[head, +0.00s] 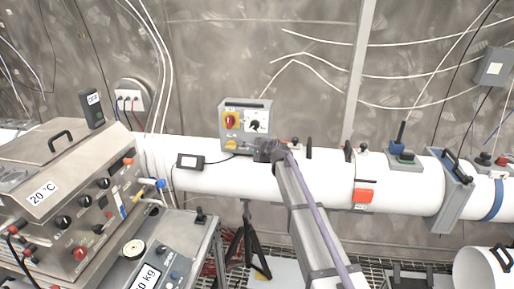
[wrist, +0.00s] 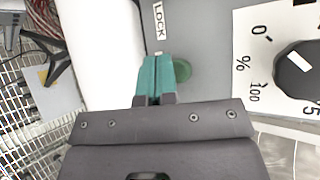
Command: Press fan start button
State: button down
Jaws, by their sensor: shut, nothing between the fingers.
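The grey fan control box (head: 244,106) stands on the white pipe in the head view. The percent dial (wrist: 297,65) is further right.
The white pipe (head: 205,180) runs across behind my arm. A small black display (head: 189,161) sits on it left of the box, and an orange-red part (head: 363,195) is on it to the right. A steel machine (head: 60,200) fills the left side.

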jog(key=shift+w, duration=0.1)
dwell(0.5)
jog(key=shift+w+d, duration=0.1)
jog(key=shift+w, duration=0.4)
dwell(0.3)
jog(key=shift+s, duration=0.6)
jog(key=s+a, duration=0.1)
jog(key=s, duration=0.5)
jog(key=shift+a, duration=0.15)
dwell(0.4)
